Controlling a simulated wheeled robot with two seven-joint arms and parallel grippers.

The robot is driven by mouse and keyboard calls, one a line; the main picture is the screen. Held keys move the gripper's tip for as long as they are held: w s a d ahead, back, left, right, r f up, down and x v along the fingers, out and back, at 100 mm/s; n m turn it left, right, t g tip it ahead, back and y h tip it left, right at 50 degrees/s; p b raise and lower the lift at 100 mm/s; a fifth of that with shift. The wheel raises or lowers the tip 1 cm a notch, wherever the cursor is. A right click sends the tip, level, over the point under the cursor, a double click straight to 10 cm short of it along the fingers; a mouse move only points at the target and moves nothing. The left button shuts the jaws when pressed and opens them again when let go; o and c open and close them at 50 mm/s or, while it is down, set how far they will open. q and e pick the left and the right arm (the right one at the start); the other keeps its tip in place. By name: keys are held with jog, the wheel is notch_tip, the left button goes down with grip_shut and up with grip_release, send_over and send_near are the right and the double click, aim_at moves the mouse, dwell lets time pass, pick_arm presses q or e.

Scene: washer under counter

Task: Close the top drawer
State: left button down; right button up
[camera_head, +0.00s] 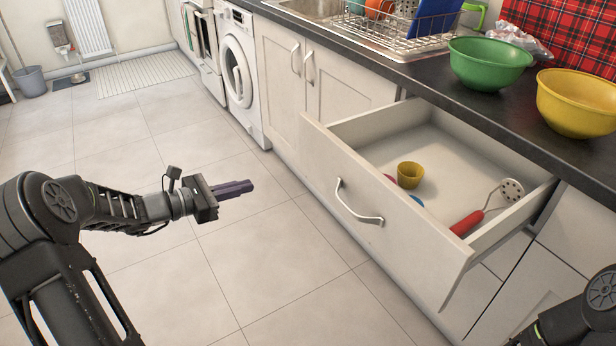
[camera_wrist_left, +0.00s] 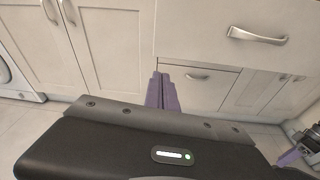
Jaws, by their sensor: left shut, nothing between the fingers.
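The top drawer (camera_head: 318,150) is pulled well out from under the counter. Its cream front has a curved metal handle (camera_head: 357,205). In the left wrist view the drawer front (camera_wrist_left: 205,35) fills the upper right, with its handle (camera_wrist_left: 257,36) near the top. My left gripper (camera_head: 250,187) is shut and empty, over the floor to the left of the drawer front and apart from it. Its purple fingers (camera_wrist_left: 161,90) also show in the left wrist view. My right gripper's purple fingers (camera_wrist_left: 290,157) show at the right edge there, too small and partial to judge.
The drawer holds a small yellow cup (camera_head: 410,174) and a red-handled skimmer (camera_head: 468,222). Green (camera_head: 489,65) and yellow (camera_head: 580,103) bowls and a dish rack (camera_head: 400,40) stand on the counter. A washer (camera_head: 240,75) stands farther left. The tiled floor before the drawer is clear.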

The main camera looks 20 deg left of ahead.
pick_arm(q)
jog(key=r, duration=0.1)
jog(key=r+h, duration=0.1)
jog(key=r, duration=0.1)
jog(key=d+r+n+t+h, duration=0.1)
jog(key=shift+s+r, duration=0.1)
jog(key=shift+r, duration=0.3)
jog(key=shift+d, duration=0.1)
jog(key=b, duration=0.2)
send_near(307, 151)
jog(key=x, duration=0.7)
